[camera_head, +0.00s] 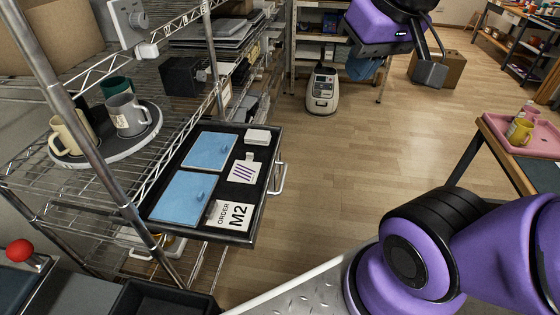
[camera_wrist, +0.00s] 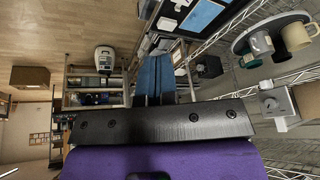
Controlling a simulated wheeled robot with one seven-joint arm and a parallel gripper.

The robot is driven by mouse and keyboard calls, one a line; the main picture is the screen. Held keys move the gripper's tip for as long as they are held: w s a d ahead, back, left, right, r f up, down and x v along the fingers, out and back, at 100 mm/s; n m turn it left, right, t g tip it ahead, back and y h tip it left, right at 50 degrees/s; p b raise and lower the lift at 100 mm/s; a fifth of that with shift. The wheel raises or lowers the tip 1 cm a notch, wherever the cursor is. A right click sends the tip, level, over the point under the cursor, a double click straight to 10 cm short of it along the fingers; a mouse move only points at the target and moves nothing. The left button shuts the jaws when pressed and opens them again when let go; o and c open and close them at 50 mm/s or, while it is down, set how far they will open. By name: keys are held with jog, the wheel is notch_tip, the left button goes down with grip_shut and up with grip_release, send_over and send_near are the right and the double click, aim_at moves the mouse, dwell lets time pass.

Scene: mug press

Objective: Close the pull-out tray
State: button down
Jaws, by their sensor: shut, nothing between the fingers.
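The pull-out tray (camera_head: 262,200) is a black, shallow tray. It stands pulled out from the wire shelf on the left, with its light handle (camera_head: 278,180) on the outer right side. It holds two blue panels, a striped card, a white block and an "ORDER M2" card. The tray also shows in part at the top of the wrist view (camera_wrist: 176,12). My gripper (camera_head: 363,72) is at the top right of the head view, apart from the tray and beyond it. Its blue fingers (camera_wrist: 156,62) are together and empty in the wrist view.
A round tray (camera_head: 73,158) with several mugs stands on the wire shelf. A beige wheeled machine (camera_head: 321,92) is on the floor ahead. A table with a pink tray (camera_head: 537,143) is at right. The wooden floor (camera_head: 330,165) between is clear.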

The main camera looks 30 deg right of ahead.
aim_at(218, 134)
jog(key=w+d+f+m+g+y, duration=0.3)
jog(key=w+f+m+y, duration=0.2)
jog(key=w+f, duration=0.5)
jog(key=w+d+f+m+g+y, duration=0.2)
jog(key=w+f+m+y, duration=0.35)
jog(key=w, duration=0.85)
jog(key=w+d+f+m+t+y, duration=0.15)
jog(key=d+f+m+t, duration=0.3)
jog(key=f, duration=0.55)
jog(key=w+d+f+m+t+y, duration=0.1)
jog(key=w+d+f+m+t, duration=0.2)
jog(key=d+f+m, duration=0.5)
jog(key=w+d+f+m+t+y, duration=0.1)
jog(key=w+d+f+m+t, duration=0.2)
jog(key=f, duration=1)
jog(key=shift+n+t, duration=0.25)
jog(key=shift+n, duration=0.45)
jog(key=x, duration=1.3)
jog(key=shift+s+a+r, duration=0.1)
jog(key=shift+a+r, duration=0.15)
jog(key=shift+a, duration=0.1)
jog(key=x, duration=2.6)
jog(key=shift+a+r, duration=0.15)
jog(key=shift+a, duration=0.15)
jog(key=shift+a+r, duration=0.1)
jog(key=shift+a, duration=0.1)
jog(key=shift+w, duration=0.25)
